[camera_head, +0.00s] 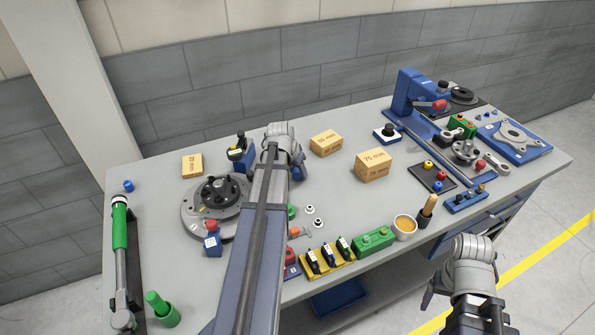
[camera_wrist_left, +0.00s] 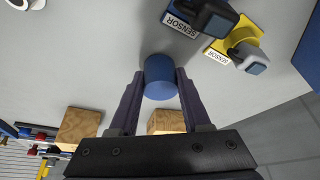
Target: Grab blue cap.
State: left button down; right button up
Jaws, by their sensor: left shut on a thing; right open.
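A blue cap (camera_wrist_left: 160,77), a short plain cylinder, sits between the fingertips of my left gripper (camera_wrist_left: 158,88) in the left wrist view. The fingers are shut on its two sides. In the head view my left gripper (camera_head: 297,168) is over the back middle of the table, mostly hidden by my own arm, and the held cap cannot be seen there. Another small blue cap (camera_head: 128,186) stands at the table's far left. My right gripper (camera_head: 433,291) is open, in front of the table's front edge, partly hidden by its wrist.
Sensor blocks (camera_head: 240,152) and wooden blocks (camera_head: 373,164) stand on either side of the left gripper. A round black fixture (camera_head: 220,193) is left of my arm. A yellow rack (camera_head: 328,262) and a cup (camera_head: 404,227) line the front.

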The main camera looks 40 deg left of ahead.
aim_at(297, 169)
pick_arm(q)
notch_tip(297, 169, up, 10)
jog(key=p, duration=0.9)
jog(key=shift+f, duration=0.25)
